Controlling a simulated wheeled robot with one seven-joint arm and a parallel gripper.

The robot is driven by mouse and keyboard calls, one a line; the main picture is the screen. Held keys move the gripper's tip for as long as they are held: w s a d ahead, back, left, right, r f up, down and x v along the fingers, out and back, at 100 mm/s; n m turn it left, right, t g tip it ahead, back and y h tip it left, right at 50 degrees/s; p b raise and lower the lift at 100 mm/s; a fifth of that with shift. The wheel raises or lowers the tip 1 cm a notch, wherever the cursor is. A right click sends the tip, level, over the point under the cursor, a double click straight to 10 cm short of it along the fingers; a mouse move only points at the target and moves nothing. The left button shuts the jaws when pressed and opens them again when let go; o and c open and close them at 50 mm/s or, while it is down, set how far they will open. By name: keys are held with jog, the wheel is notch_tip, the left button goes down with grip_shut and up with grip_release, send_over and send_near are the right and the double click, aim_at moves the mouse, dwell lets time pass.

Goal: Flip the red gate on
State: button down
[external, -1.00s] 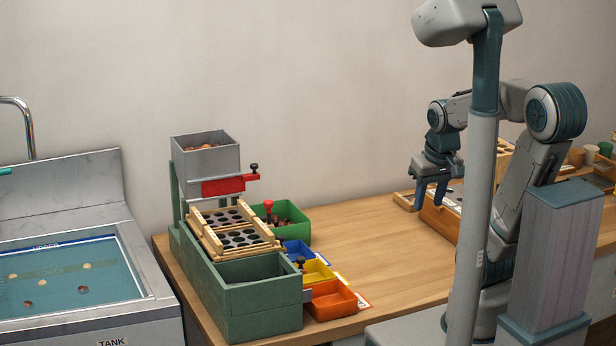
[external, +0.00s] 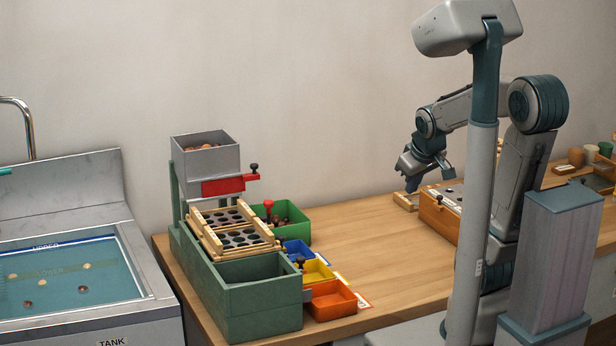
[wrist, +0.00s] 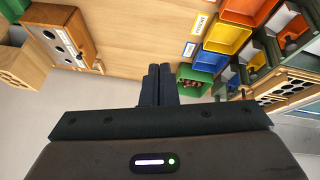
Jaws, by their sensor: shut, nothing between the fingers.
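The red gate (external: 222,186) is a flat red plate across the lower front of the grey hopper (external: 205,160), with a dark knob at its right end. Brown chestnuts show in the hopper's top. My gripper (external: 412,186) is far to the right of the gate, over the back of the table and tilted. In the wrist view my gripper's two fingers (wrist: 159,70) lie together with nothing between them. The gate cannot be made out in the wrist view.
Below the hopper are slatted wooden trays with holes and a green box (external: 262,298). Green, blue, yellow and orange bins (external: 333,300) stand beside it. A wooden box (external: 440,215) is near my gripper. The table's middle (external: 370,255) is clear.

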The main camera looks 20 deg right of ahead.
jog(key=w+a+n+t+y+b, duration=0.1)
jog(key=w+a+n+t+b, duration=0.15)
jog(key=w, duration=0.45)
jog(key=w+a+f+n+t+y+b, duration=0.1)
jog(key=w+n+t, duration=0.1)
jog(key=w+n, duration=0.3)
jog(key=w+a+n+t+y+b, duration=0.1)
jog(key=w+a+n+t, duration=0.1)
jog(key=w, duration=0.6)
jog(key=w+a+f+n+y+b, duration=0.2)
jog(key=w+a+n+y, duration=0.1)
jog(key=a+n+y, duration=0.2)
jog(key=w+a+f+n+y+b, duration=0.2)
jog(key=a+n+y, duration=0.4)
jog(key=a+n, duration=0.1)
jog(key=shift+w+a+n+t+b, duration=0.35)
jog(key=shift+w+a+n, duration=0.05)
jog(key=shift+n, duration=0.05)
jog(key=shift+f, duration=0.1)
jog(key=p, duration=0.2)
send_near(232, 181)
jog(key=w+r, duration=0.1)
jog(key=w, duration=0.1)
jog(key=w+a+r, duration=0.1)
jog(key=w+r, duration=0.1)
jog(key=shift+r, duration=0.35)
